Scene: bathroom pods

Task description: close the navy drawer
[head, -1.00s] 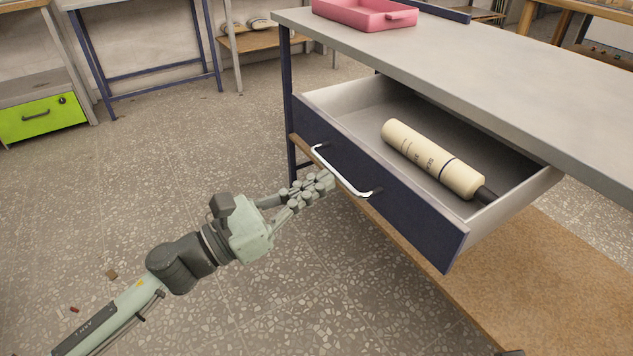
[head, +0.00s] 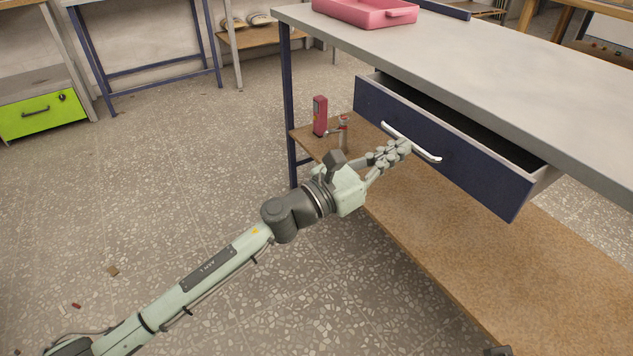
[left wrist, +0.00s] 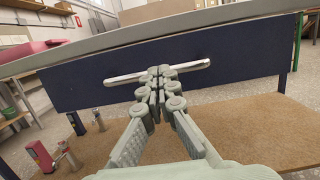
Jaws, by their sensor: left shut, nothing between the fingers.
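The navy drawer (head: 455,148) is partly open under the grey tabletop, with a narrow dark gap showing behind its front. Its silver bar handle (head: 425,152) runs along the front, and both show in the left wrist view, the drawer front (left wrist: 228,62) and the handle (left wrist: 128,77). My left gripper (head: 400,147) is shut and empty. Its fingertips are at the drawer front by the handle, seeming to touch it. The left wrist view shows the closed fingers (left wrist: 160,72) at the middle of the handle. The drawer's contents are hidden now. My right gripper is not in view.
A pink tray (head: 365,12) stands on the grey tabletop (head: 480,55). A wooden lower shelf (head: 450,255) holds a pink-red box (head: 320,115) and a small bottle-like item (head: 343,130). A green drawer (head: 42,115) is at far left.

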